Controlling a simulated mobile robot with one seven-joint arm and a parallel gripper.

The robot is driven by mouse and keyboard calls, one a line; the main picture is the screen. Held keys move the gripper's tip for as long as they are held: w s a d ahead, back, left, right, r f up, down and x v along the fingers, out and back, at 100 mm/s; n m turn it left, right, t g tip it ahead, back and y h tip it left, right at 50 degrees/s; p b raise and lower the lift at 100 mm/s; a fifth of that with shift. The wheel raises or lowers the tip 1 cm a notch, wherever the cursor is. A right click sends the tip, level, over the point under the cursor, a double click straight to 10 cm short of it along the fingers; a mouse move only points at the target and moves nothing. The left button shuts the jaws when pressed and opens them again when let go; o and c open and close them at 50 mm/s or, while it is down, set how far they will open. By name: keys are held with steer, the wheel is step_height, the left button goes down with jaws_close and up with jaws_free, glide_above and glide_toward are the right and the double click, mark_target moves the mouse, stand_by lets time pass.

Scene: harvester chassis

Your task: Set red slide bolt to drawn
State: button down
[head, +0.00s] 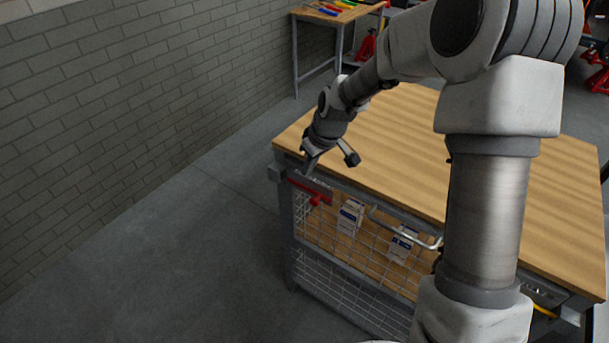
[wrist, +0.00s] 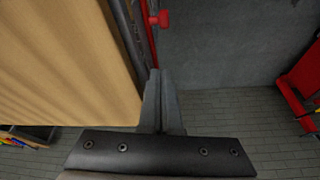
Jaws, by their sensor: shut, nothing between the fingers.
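The red slide bolt (head: 314,197) is on the front upper left corner of the wood-topped workbench (head: 410,130), just below the top's edge. In the wrist view its red knob (wrist: 158,19) sticks out to the right of a thin red rod beside the bench edge. My gripper (head: 309,168) points down just above the bolt, at the bench's front left corner. In the wrist view my gripper (wrist: 161,73) has its fingers together with nothing between them, near the red rod and below the knob in the picture. I cannot tell whether the fingers touch the rod.
A wire mesh front (head: 345,240) with a light handle (head: 405,232) is below the benchtop, with white boxes (head: 349,217) behind it. A brick wall (head: 120,100) stands to the left, with open floor between. A small tool table (head: 325,28) is at the back.

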steer(key=shift+v, duration=1.45)
steer(key=s+d+r+m+t+h+p, duration=0.1)
steer(key=s+d+r+m, duration=0.15)
steer(key=s+r, duration=0.5)
steer(key=s+d+r+m+h+p, duration=0.1)
steer(key=s+d+r, duration=0.3)
steer(key=s+r, duration=0.3)
steer(key=s+d+r+m+p, duration=0.1)
steer(key=s+r+m, duration=0.1)
steer(key=s, duration=0.5)
steer(key=s+d+r+m+t, duration=0.1)
steer(key=s+d+r+m, duration=0.1)
steer(key=s+r, duration=0.2)
steer(key=s, duration=0.2)
steer(key=shift+s+h+p, duration=0.3)
steer(key=shift+s+p, duration=0.05)
steer(key=shift+p, duration=0.05)
steer(key=shift+d+r+m, duration=0.1)
steer(key=shift+d+m, duration=0.05)
steer(key=shift+m, duration=0.1)
